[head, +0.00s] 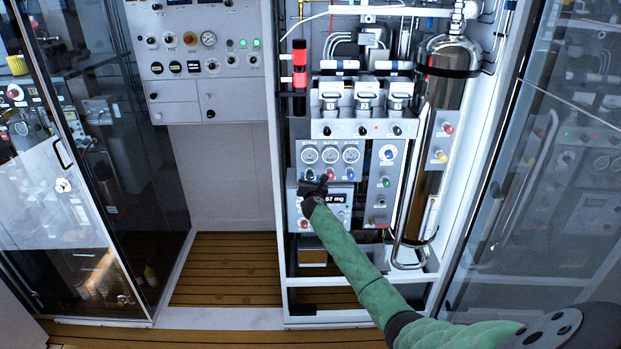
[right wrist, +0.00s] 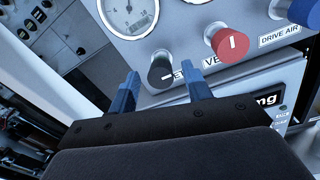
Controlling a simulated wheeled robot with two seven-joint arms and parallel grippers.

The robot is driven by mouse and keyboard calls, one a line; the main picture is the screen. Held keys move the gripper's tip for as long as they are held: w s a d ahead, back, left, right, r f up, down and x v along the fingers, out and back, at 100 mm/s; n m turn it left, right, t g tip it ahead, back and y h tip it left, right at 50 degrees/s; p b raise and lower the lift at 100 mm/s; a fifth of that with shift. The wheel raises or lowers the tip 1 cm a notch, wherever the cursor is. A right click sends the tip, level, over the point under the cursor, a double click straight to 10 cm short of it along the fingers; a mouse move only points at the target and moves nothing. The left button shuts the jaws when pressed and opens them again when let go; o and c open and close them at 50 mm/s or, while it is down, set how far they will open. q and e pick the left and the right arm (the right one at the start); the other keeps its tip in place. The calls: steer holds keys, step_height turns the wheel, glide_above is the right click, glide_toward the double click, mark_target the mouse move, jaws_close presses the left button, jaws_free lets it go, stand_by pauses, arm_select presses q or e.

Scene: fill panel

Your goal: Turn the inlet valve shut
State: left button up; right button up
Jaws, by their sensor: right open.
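The inlet valve appears to be the black knob (right wrist: 161,69) at the left of the knob row, below a round gauge. Its label is mostly hidden behind a finger, with only its end showing. My right gripper (right wrist: 164,82) is open, its two blue fingers pointing at the panel on either side of the black knob's line. The fingertips look short of the knob, and I see no contact. In the head view my right gripper (head: 314,186) is in front of the panel, just below the gauges, and largely covers the black knob. My left gripper is not in view.
A red knob (right wrist: 230,43), its label partly hidden, sits close right of the right finger. A blue knob (right wrist: 305,10) labelled DRIVE AIR is farther right. A digital display (head: 335,199) is just below. A curved metal pipe (head: 412,190) and glass doors (head: 560,180) stand to the right.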

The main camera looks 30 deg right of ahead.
steer(key=shift+w+d+f, duration=0.1)
steer(key=shift+w+d, duration=0.1)
steer(key=shift+w, duration=0.15)
steer(key=shift+c, duration=0.2)
steer(key=c, duration=0.9)
